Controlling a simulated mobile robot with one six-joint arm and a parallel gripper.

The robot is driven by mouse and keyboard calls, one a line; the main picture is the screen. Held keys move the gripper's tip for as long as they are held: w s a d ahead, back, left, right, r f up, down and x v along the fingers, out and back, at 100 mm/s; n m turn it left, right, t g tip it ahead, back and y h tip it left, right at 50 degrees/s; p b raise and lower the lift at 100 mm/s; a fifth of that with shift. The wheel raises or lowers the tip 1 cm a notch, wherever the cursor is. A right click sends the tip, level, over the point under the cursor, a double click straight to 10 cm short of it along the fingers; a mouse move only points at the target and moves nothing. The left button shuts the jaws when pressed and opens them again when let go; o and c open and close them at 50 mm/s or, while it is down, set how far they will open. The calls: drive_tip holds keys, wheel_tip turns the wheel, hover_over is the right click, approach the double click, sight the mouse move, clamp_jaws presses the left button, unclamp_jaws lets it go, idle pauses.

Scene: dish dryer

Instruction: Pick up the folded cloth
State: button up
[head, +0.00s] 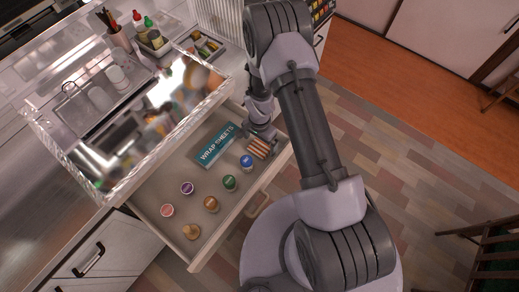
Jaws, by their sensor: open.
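The folded cloth (259,148) is striped in orange-brown and white. It lies in the open drawer (160,192), near the drawer's right end in the head view. My gripper (262,138) is down in the drawer, right at the cloth's upper edge. The fingers are small and partly hidden by my wrist, and I cannot tell whether they touch the cloth. The gripper is open, with nothing seen held in it.
A blue box marked WRAP SHEETS (216,145) lies just left of the cloth. A blue-lidded jar (247,162) stands close below it, with several other jars across the drawer. The drawer's front wall (240,207) and the shiny counter edge (165,130) bound the space.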

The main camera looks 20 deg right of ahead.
sight(260, 147)
wheel_tip(260, 147, down, 3)
drive_tip(key=shift+f+b, duration=0.1)
drive_tip(key=shift+b, duration=0.2)
drive_tip(key=shift+r, duration=0.2)
drive_tip(key=shift+c, duration=0.4)
drive_tip(key=shift+r, duration=0.1)
drive_tip(key=c, duration=1.3)
